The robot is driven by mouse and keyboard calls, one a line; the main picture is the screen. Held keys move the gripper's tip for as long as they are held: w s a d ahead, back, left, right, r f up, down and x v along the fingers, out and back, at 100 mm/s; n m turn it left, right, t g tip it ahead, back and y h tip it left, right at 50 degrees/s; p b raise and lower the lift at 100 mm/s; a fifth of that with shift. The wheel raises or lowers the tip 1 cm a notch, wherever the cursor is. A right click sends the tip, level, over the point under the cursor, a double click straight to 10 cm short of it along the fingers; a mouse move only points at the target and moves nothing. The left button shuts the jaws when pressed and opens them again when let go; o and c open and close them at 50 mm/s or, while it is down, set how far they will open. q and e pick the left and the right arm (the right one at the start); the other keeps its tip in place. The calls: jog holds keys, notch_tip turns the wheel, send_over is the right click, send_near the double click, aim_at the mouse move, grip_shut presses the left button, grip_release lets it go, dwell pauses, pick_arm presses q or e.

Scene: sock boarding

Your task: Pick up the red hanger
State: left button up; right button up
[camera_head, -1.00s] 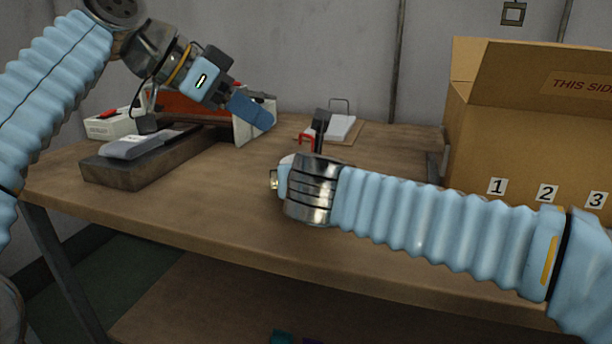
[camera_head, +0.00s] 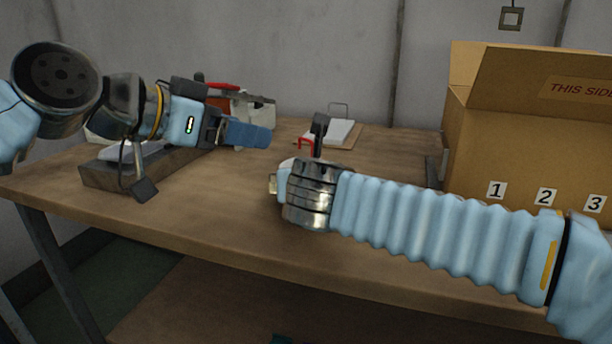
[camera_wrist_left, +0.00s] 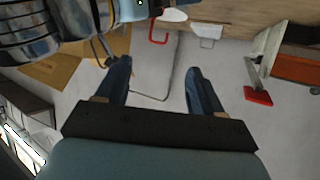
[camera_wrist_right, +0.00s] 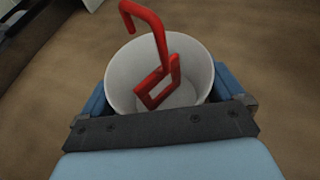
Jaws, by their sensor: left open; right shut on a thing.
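A red hanger (camera_wrist_right: 160,45), a bent hook with a square loop at its lower end, stands in a white cup (camera_wrist_right: 122,75) in the right wrist view. Its top also shows in the head view (camera_head: 306,143) and in the left wrist view (camera_wrist_left: 153,38). My right gripper (camera_wrist_right: 162,88) is shut on the cup, with a blue finger on each side. In the head view the cup is mostly hidden behind my right wrist. My left gripper (camera_head: 245,133) is open and empty, left of the hanger and apart from it. Its two blue fingers show in the left wrist view (camera_wrist_left: 157,68).
A wooden table (camera_head: 180,215) lies beneath both arms. A dark block with a grey top (camera_head: 100,178) and a red-handled fixture (camera_head: 262,110) stand at left. A white pad on a board (camera_head: 340,130) lies at the back. A cardboard box (camera_head: 520,140) stands at right.

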pick_arm(q)
jog(key=x, duration=1.1)
jog(key=shift+d, duration=0.2)
grip_shut()
